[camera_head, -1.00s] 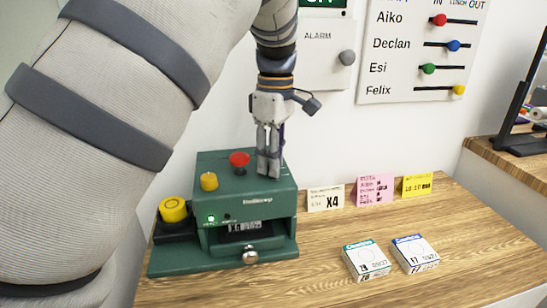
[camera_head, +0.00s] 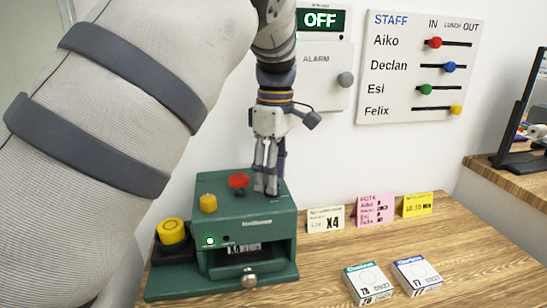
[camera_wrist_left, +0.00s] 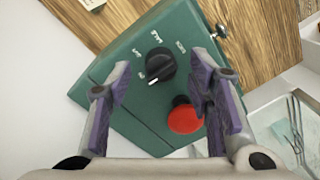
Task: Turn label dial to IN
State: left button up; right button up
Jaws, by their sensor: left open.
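The green label machine (camera_head: 277,232) stands on the wooden counter. Its label dial (camera_wrist_left: 160,66) is a black knob with a white pointer line towards the lower left in the wrist view. Small white words surround it, too small to read surely. My right gripper is not in view.
The red button (camera_wrist_left: 184,118) is close to the dial. Two small boxes (camera_head: 368,284) (camera_head: 417,275) lie to the right, and cards (camera_head: 376,210) stand by the wall. The counter between is free.

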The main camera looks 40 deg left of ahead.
pick_arm(q)
notch_tip(320, 180, up, 11)
jog(key=shift+w+f, duration=0.2)
jog(key=shift+w, duration=0.05)
jog(key=shift+f, duration=0.1)
